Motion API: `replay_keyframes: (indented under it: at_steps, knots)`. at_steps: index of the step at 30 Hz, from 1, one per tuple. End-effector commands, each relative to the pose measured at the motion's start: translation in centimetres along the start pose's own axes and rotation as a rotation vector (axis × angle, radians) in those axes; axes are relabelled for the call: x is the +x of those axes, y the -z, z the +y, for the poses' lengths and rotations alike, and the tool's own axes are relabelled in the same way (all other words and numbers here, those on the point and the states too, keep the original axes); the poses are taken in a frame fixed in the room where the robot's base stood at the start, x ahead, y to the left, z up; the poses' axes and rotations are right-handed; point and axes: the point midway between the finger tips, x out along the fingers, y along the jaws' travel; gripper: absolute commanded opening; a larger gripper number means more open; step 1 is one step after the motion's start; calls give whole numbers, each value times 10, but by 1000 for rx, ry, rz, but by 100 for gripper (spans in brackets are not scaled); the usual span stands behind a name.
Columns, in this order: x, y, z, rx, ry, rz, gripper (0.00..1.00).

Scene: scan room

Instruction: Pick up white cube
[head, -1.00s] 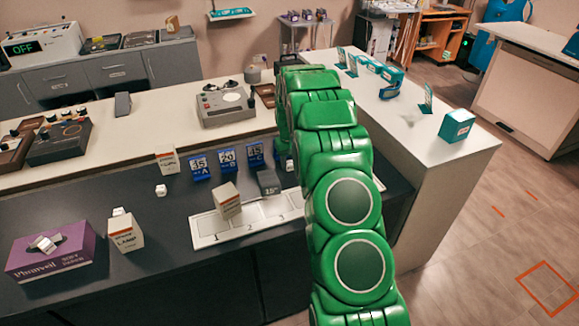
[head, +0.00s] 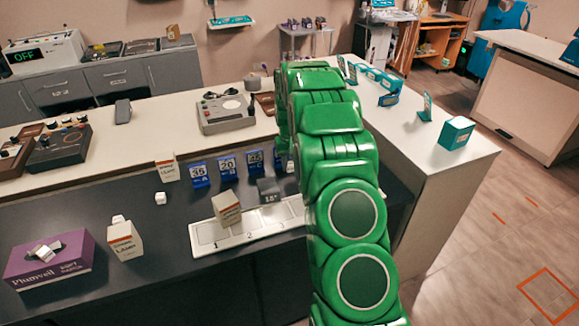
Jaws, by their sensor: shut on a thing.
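A small white cube (head: 160,198) sits on the dark counter, left of the numbered tray and in front of an upright white and orange box. A small white shape (head: 290,165) shows at the left edge of my green arm; I cannot tell what it is. My arm reaches forward over the counter and covers part of it. My gripper is hidden behind the arm's links, so what it holds does not show.
A white numbered tray (head: 205,238) carries a small carton (head: 226,209). Blue number signs (head: 227,167) and a grey block (head: 268,189) stand behind it. A purple tissue box (head: 48,262) and a lamp carton (head: 124,241) stand left. A teal box (head: 456,133) sits on the right counter.

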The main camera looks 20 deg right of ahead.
Motion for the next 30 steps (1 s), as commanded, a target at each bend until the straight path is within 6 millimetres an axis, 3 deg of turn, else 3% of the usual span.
replay_keyframes:
  at_steps: [13, 30]
  knots:
    - [-52, -41, -5, 0, 0, 4, 2]
    - [-81, -110, -14, 0, 0, 3, 2]
